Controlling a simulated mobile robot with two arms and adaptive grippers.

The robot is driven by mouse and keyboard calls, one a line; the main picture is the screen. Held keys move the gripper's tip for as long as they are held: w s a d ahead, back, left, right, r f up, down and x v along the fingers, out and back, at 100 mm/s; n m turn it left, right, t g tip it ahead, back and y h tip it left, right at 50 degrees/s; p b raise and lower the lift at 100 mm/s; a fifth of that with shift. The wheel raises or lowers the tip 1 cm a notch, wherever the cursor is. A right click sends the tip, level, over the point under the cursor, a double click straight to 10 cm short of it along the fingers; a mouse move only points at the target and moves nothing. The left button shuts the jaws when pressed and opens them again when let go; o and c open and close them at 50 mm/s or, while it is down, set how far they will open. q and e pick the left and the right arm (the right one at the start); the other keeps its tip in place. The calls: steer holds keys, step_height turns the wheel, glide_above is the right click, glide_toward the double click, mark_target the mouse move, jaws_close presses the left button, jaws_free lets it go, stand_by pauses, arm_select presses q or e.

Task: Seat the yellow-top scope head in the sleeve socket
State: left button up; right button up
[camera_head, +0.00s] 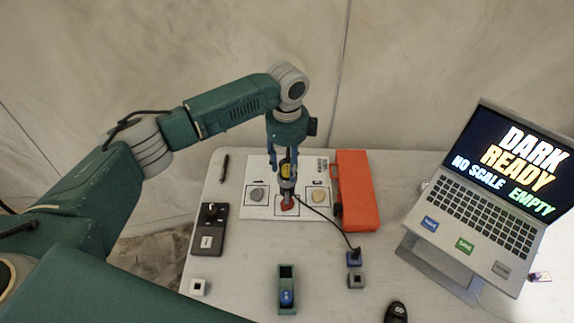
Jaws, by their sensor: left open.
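The scope head (285,184) has a yellow top and a dark and grey body. It stands roughly upright over the middle square of a white sheet, right at a red piece (287,203). A green holder (287,271) with a blue item inside stands at the front; I cannot tell for sure which thing is the sleeve socket. My right gripper is not in view.
The white sheet (262,209) also bears a grey stone (257,194) and a tan stone (319,196). An orange case (358,190) stands right of it, a black tray (210,229) left.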

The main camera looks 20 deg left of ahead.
arm_select(q)
step_height(320, 180, up, 13)
steer(key=b, duration=0.3)
steer(key=shift+f, duration=0.2)
